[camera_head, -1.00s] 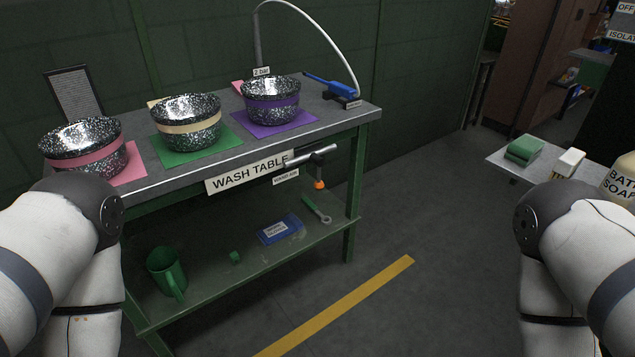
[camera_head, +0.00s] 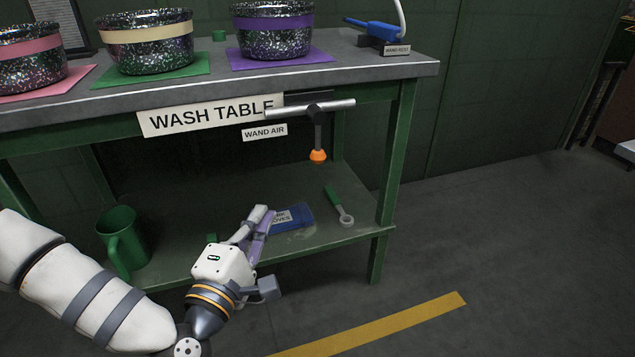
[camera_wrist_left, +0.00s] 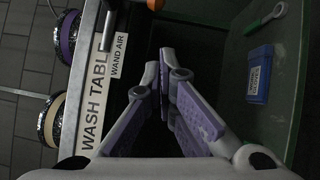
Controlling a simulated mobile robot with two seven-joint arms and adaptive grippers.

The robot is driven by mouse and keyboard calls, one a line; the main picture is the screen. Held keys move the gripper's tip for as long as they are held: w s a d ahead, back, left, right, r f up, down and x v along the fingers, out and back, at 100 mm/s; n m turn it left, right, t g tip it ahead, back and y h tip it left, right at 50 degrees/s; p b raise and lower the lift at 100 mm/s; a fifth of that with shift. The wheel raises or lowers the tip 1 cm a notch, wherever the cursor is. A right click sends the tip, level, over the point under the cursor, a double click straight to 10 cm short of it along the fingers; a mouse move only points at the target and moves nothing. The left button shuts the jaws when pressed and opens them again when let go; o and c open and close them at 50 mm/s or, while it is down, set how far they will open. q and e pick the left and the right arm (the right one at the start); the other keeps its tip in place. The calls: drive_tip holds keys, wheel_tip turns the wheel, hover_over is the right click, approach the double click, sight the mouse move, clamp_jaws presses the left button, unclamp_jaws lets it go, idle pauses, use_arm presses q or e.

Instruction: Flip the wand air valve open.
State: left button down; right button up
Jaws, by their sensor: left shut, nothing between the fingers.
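The wand air valve is a grey metal pipe (camera_head: 335,106) under the front edge of the wash table, right of the "WAND AIR" label (camera_head: 264,132). Its dark lever hangs straight down and ends in an orange tip (camera_head: 318,156). In the left wrist view the pipe (camera_wrist_left: 111,30) and part of the orange tip (camera_wrist_left: 155,4) show at the top edge. My left gripper (camera_head: 264,212) is shut and empty, below and left of the lever and apart from it. Its purple-padded fingers (camera_wrist_left: 163,62) meet in the left wrist view. My right gripper is not in view.
The wash table (camera_head: 410,68) carries speckled pots on coloured mats and a blue wand (camera_head: 372,28). The lower shelf (camera_head: 190,270) holds a green jug (camera_head: 122,240), a blue glove pack (camera_head: 292,217) and a green-handled wrench (camera_head: 338,205). Space around the lever looks clear.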

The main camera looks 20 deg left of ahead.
sight(318, 140)
use_arm(q)
drive_tip(key=shift+w+a+r, duration=0.15)
drive_tip(key=shift+a+r, duration=0.2)
drive_tip(key=shift+w, duration=0.1)
drive_tip(key=w+d+r+b, duration=0.1)
drive_tip(key=w+d+b, duration=0.1)
drive_tip(key=w, duration=1)
drive_tip(key=shift+w+d+r+b, duration=0.3)
drive_tip(key=shift+d+r+b, duration=0.1)
